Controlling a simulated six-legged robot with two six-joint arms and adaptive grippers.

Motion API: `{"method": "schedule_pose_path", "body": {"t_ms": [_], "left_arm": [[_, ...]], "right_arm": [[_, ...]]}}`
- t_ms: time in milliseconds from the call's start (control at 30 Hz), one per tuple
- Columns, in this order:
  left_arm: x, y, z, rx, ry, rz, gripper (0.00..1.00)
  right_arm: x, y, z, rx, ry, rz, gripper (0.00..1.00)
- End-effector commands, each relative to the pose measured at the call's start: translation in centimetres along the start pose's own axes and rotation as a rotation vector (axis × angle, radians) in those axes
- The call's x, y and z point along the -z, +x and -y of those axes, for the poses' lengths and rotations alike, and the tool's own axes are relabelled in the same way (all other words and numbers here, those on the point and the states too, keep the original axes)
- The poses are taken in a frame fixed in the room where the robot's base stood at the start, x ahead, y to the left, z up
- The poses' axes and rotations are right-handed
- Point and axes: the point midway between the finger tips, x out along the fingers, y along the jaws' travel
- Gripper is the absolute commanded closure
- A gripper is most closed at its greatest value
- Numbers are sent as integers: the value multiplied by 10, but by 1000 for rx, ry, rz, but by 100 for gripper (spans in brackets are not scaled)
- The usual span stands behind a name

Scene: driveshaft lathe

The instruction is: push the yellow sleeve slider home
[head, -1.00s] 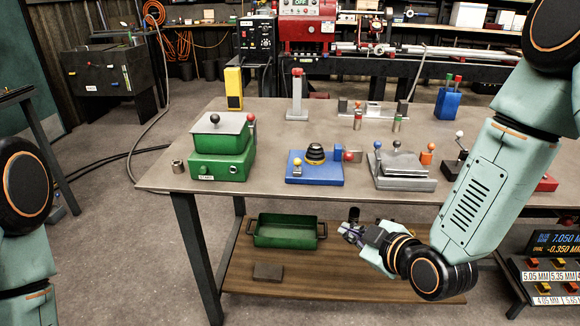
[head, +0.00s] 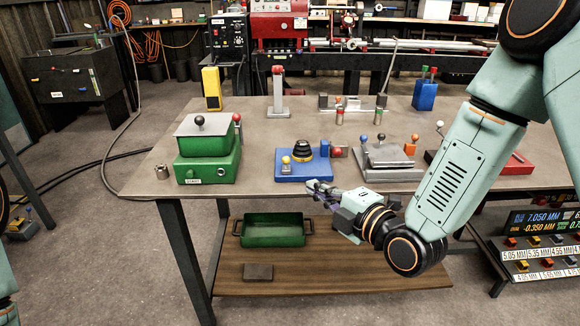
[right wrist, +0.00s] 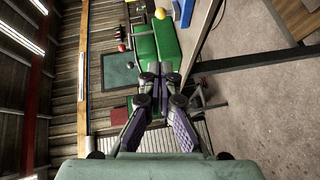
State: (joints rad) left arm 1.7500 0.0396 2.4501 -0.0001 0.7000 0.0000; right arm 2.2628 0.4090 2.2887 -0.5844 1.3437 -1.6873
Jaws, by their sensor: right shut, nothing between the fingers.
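A small yellow knob (head: 286,160) stands at the front left of a blue fixture (head: 305,176) on the bench; I take it for the sleeve slider, though its slide is too small to make out. A black ringed dome (head: 302,150) sits behind it. My right gripper (head: 310,185) is shut and empty, pointing left, in front of the bench's front edge and just below the blue fixture in the picture. It touches nothing that I can see. In the right wrist view its fingers (right wrist: 160,72) are together, and the yellow knob (right wrist: 165,13) shows at the top. My left gripper is out of view.
A green box fixture (head: 207,170) stands left of the blue one, and a grey fixture (head: 385,178) right of it. A yellow upright block (head: 212,88) stands farther back. Below, the wooden shelf (head: 350,276) holds a green tray (head: 272,241).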

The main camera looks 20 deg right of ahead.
Motion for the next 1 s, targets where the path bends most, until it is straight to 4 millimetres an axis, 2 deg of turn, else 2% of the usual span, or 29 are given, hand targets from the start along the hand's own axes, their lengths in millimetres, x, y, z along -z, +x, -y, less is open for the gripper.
{"method": "schedule_pose_path", "body": {"t_ms": [267, 467, 967, 1000], "left_arm": [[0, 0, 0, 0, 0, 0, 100], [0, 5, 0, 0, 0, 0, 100], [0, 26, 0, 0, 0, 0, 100], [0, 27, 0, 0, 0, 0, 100]], "right_arm": [[2, 2, 0, 1, -2, -2, 100], [3, 17, 2, 2, -5, -3, 100], [4, 105, 2, 0, -3, -5, 100], [-2, 109, 2, -1, 2, 0, 100]]}}
